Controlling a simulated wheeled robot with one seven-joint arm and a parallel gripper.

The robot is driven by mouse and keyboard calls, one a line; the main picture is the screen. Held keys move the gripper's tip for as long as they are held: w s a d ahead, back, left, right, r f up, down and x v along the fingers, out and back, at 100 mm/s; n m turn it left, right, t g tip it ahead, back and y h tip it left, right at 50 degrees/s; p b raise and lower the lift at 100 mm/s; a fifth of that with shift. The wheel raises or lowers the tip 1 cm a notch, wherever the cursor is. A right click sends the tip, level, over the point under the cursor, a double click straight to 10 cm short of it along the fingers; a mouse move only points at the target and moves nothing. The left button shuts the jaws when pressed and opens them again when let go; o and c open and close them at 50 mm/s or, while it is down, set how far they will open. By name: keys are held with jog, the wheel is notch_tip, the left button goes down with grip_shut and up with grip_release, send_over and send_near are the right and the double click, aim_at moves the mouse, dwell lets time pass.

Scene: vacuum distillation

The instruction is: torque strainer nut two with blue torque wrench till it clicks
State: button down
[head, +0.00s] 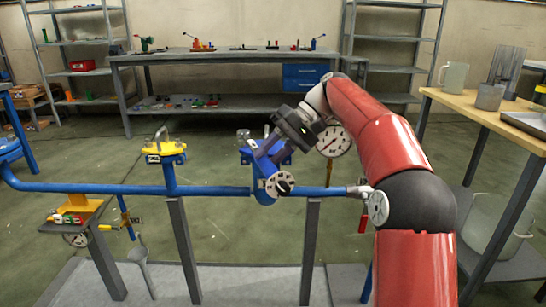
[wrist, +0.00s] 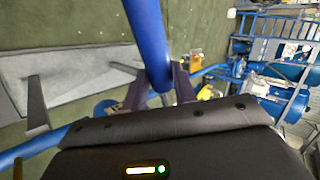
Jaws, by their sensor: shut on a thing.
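My gripper (head: 262,149) is beside the blue strainer (head: 264,184) on the blue pipe line, coming from the upper right. In the wrist view, my gripper (wrist: 158,92) is shut on a blue bar that looks like the handle of the blue torque wrench (wrist: 150,40); the bar runs up out of the picture. The wrench cannot be made out apart from the strainer in the head view. The strainer's round grey flange (head: 279,184) faces forward with a dark centre. Its separate nuts are too small to tell apart, and whether the wrench sits on one is hidden.
The blue pipe (head: 100,188) runs across on grey posts (head: 184,250). A yellow-topped valve (head: 165,148) stands left; a pressure gauge (head: 334,141) is behind my arm. A wooden table (head: 500,108) with vessels is at right. A workbench (head: 220,56) stands behind, with open floor between.

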jog(key=shift+s+a+f+m+t+b, duration=0.1)
jog(key=shift+s+a+m+t+b, duration=0.15)
jog(key=shift+a+b, duration=0.25)
jog(key=shift+s+a+m+t+b, duration=0.1)
jog(key=shift+a+m+t+b, duration=0.2)
jog(key=shift+b, duration=0.2)
jog(key=shift+s+a+r+m+t+b, duration=0.1)
jog(key=shift+a+m+t+b, duration=0.1)
jog(key=shift+a+m, duration=0.15)
jog(key=shift+s+a+r+m+t+b, duration=0.1)
jog(key=shift+a+m+t+b, duration=0.1)
jog(key=shift+a, duration=0.15)
jog(key=shift+y, duration=0.3)
jog(key=shift+s+a+m+t+b, duration=0.15)
jog(key=shift+a+m+t+b, duration=0.75)
jog(key=shift+a, duration=0.65)
